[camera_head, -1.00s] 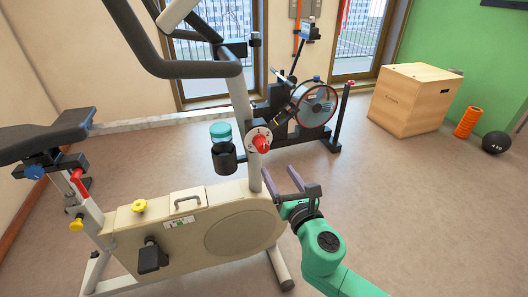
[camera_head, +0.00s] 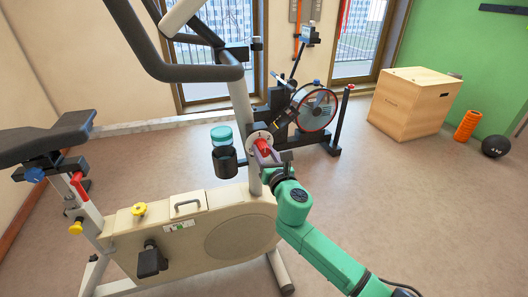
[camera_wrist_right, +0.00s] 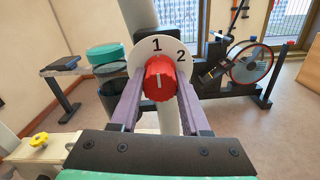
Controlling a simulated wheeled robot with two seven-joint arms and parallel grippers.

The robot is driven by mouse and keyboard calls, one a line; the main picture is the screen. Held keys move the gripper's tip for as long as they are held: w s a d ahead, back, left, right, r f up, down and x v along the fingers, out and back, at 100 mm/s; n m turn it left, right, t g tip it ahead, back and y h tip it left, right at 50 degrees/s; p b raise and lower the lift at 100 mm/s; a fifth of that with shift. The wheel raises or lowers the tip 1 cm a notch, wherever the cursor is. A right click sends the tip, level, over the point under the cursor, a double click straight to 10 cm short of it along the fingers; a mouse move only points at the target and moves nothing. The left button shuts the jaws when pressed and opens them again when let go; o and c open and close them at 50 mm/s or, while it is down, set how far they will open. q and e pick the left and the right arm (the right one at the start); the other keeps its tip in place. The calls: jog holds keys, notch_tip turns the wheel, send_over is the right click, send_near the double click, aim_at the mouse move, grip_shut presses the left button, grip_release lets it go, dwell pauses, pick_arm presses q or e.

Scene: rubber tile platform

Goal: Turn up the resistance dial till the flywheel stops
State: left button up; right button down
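The resistance dial (camera_head: 264,146) is a red ribbed knob on a white numbered disc, on the exercise bike's pale post. In the right wrist view the knob (camera_wrist_right: 160,78) has its white line pointing up near the 1, with a 2 to the right. My left gripper is out of view.
A cup holder with a teal-lidded bottle (camera_head: 222,137) sits left of the dial. The bike's handlebar (camera_head: 185,70) is above it. A second machine with a red-rimmed wheel (camera_head: 317,108) stands behind. A wooden box (camera_head: 410,105) stands right; floor between is clear.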

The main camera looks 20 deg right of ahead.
jog(key=shift+m, duration=0.3)
jog(key=m, duration=1.1)
jog(key=shift+m, duration=0.3)
jog(key=m, duration=0.5)
jog(key=m+p, duration=0.1)
jog(key=m, duration=0.5)
jog(key=shift+m, duration=0.3)
jog(key=shift+c, duration=1.9)
grip_release()
jog(key=shift+s, duration=0.1)
